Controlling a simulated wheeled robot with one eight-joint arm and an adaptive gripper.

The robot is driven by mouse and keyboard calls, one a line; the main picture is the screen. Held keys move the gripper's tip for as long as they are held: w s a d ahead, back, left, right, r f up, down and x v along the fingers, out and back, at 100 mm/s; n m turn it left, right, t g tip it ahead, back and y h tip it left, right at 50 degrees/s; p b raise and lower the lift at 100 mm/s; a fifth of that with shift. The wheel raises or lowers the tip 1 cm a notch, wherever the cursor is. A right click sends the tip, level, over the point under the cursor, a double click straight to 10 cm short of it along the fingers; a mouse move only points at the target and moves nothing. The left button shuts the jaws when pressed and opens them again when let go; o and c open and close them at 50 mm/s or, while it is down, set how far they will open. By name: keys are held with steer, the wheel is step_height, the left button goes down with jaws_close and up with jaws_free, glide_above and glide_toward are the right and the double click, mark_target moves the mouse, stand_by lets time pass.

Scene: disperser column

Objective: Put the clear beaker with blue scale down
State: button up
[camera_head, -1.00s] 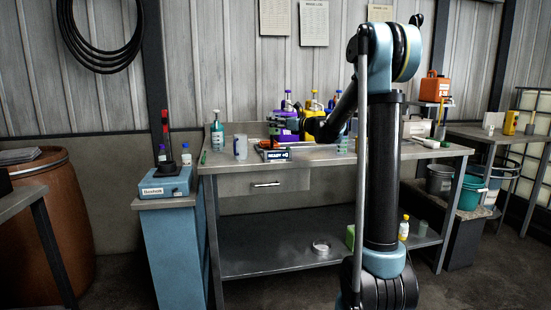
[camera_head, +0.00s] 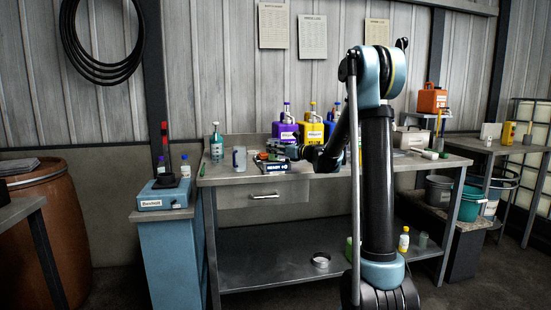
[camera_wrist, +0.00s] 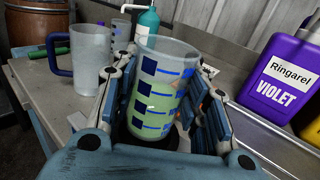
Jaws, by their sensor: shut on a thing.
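The clear beaker with blue scale (camera_wrist: 160,92) is in the wrist view, upright or nearly so, with pale green showing in its lower part. My gripper (camera_wrist: 165,84) is shut on it, with fingers along its left and right sides. In the head view my gripper (camera_head: 276,153) is low over the left half of the metal workbench (camera_head: 225,177); the beaker is hard to make out there.
A translucent mug with a blue handle (camera_wrist: 93,55) stands close left of my gripper. A teal bottle (camera_wrist: 148,22) is behind it. A violet jug (camera_wrist: 283,80) is at the right, beside a yellow jug (camera_head: 310,132). A dark-framed display (camera_head: 273,168) sits near the bench's front edge.

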steer(key=shift+f, duration=1.7)
steer(key=o, duration=1.1)
